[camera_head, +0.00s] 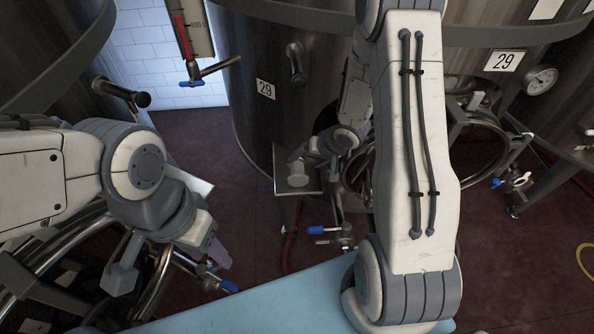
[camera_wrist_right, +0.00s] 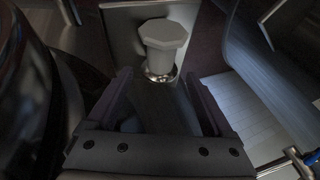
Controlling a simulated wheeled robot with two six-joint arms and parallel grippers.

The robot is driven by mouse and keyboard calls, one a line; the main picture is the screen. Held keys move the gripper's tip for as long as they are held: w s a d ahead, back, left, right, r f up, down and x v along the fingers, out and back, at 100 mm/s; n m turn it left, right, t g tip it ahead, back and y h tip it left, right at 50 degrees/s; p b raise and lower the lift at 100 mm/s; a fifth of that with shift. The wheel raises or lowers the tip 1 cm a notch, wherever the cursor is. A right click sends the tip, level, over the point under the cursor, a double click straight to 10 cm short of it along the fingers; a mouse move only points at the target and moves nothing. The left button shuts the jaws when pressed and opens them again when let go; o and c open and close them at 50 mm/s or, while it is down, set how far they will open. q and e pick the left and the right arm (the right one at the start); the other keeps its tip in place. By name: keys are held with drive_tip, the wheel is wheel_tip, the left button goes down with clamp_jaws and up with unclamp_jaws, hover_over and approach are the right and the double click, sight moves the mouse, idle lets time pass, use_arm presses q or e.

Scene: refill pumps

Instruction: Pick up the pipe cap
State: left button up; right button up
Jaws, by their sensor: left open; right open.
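The pipe cap (camera_head: 298,175) is a light grey, faceted knob standing on a small metal plate in front of the middle tank. In the right wrist view the cap (camera_wrist_right: 163,43) sits upright on a short shiny pipe end, ahead of my fingers. My right gripper (camera_wrist_right: 163,92) is open and empty, its two dark fingers apart and short of the cap. In the head view my right gripper (camera_head: 303,154) is just above and beside the cap, partly hidden by the arm. My left gripper (camera_head: 213,250) is open at the lower left, far from the cap.
Steel tanks (camera_head: 266,60) marked 29 stand behind. A valve with a blue handle (camera_head: 318,230) is below the plate (camera_head: 312,183). A light blue surface (camera_head: 260,305) lies at the front. Dark red floor (camera_head: 530,250) is open at the right.

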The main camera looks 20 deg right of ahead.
sight(300, 165)
drive_tip(key=shift+x, duration=2.7)
drive_tip(key=shift+c, duration=0.3)
clamp_jaws()
